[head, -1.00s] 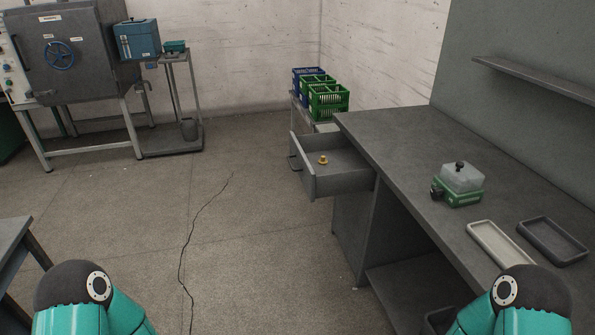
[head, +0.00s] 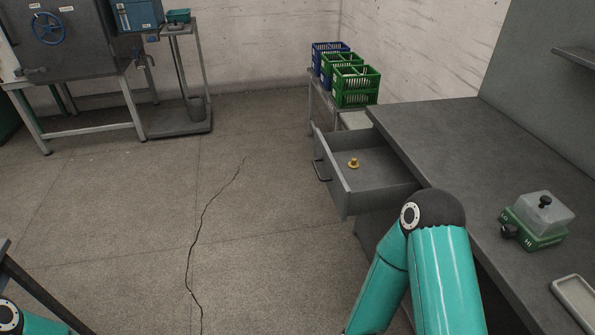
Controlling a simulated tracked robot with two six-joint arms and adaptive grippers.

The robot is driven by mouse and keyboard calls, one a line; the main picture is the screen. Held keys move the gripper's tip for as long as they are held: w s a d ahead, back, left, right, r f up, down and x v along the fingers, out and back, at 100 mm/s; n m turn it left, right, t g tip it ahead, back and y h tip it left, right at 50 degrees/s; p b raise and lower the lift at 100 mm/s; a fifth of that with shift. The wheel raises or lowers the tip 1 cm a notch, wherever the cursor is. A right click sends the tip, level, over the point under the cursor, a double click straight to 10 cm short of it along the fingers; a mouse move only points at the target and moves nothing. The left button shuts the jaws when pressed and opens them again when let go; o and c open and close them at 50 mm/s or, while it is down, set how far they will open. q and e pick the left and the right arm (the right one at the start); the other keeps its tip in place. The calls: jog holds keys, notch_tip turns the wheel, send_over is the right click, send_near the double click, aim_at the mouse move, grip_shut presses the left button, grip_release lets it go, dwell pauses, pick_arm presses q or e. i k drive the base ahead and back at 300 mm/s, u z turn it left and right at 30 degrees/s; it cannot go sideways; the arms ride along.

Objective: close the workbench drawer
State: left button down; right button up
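The workbench drawer (head: 372,190) is grey and stands pulled out from the left side of the grey workbench (head: 450,135). Its dark handle (head: 321,171) is on the front panel, facing left. A small yellow brass-like piece (head: 353,163) sits inside the drawer. My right arm is raised in front of the bench, its dark-capped joint just below the drawer's right end in the picture. The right gripper is outside the picture. Only a bit of my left arm shows at the bottom left corner, and its gripper is not seen.
A green device with a clear cover (head: 540,219) and a pale tray (head: 576,298) are on the bench. Green crates (head: 356,88) and a blue crate stand on a low table behind the drawer. The floor (head: 255,220) left of the drawer is clear apart from a crack.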

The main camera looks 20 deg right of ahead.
aim_at(381, 181)
jog(key=z, duration=0.4)
jog(key=i, duration=1.15)
jog(key=z, duration=0.8)
jog(key=k, duration=0.8)
jog(key=z, duration=0.2)
jog(key=i, duration=0.8)
jog(key=u, duration=0.1)
